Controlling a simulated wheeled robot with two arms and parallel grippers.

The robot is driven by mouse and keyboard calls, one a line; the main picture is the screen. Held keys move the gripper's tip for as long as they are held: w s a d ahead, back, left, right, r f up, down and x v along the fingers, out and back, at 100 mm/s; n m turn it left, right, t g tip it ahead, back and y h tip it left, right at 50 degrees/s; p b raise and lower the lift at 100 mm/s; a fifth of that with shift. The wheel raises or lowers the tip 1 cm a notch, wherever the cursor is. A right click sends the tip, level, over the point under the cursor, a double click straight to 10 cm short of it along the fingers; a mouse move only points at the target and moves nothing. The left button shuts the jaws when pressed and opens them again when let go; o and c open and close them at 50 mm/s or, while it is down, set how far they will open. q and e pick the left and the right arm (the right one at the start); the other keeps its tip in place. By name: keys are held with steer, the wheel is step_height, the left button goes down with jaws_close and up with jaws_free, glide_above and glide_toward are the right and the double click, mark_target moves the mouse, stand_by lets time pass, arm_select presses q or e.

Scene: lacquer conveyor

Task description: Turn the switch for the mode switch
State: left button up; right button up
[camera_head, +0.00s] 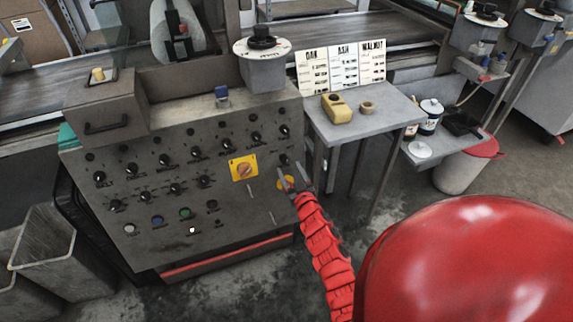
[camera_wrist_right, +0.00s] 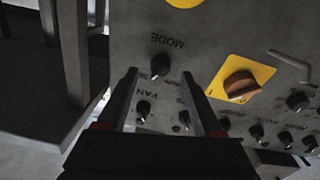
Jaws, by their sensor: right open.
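The mode switch (camera_wrist_right: 160,66) is a small black knob on the grey control panel (camera_head: 140,245). The word MODE is printed beside it, upside down in the right wrist view. In the head view the knob (camera_head: 284,160) sits near the panel's right edge, above a yellow round plate. My right gripper (camera_head: 291,187) is open in front of that edge. In the right wrist view its two dark fingers (camera_wrist_right: 159,73) show on either side of the mode knob, with gaps. Whether the tips reach the knob's depth is unclear. My left gripper is not in view.
An orange rotary switch (camera_head: 244,168) on a yellow plate sits left of the mode switch. A black knob labelled FAN (camera_wrist_right: 143,108) is close to the fingers. Several other knobs cover the panel. A grey side table (camera_head: 372,122) stands right of the panel.

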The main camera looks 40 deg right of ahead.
mark_target(286, 163)
steer(key=shift+x, duration=1.75)
jaws_close()
